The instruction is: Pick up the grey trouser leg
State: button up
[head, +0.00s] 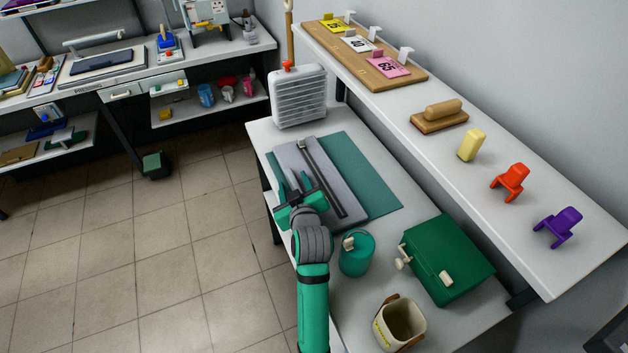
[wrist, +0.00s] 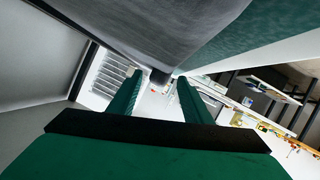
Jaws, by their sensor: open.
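The grey trouser leg (head: 289,159) lies flat on a green mat (head: 360,165) on the near table, with a long dark bar (head: 322,178) along it. In the wrist view the grey cloth (wrist: 160,25) fills the top middle, close to the camera. My gripper (head: 293,184) is at the left edge of the leg, near the table's left edge. In the wrist view my gripper (wrist: 159,82) has its two green fingers apart, with no cloth clearly between them. A small dark end piece shows just beyond the fingertips. Whether a finger touches the cloth I cannot tell.
A white slatted box (head: 299,97) stands behind the mat. A teal canister (head: 357,253), a green box (head: 449,258) and a beige mug (head: 399,322) stand in front. A raised shelf (head: 480,190) with small objects runs along the right. Open floor (head: 150,260) lies left.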

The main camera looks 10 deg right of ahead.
grip_shut()
dwell(0.3)
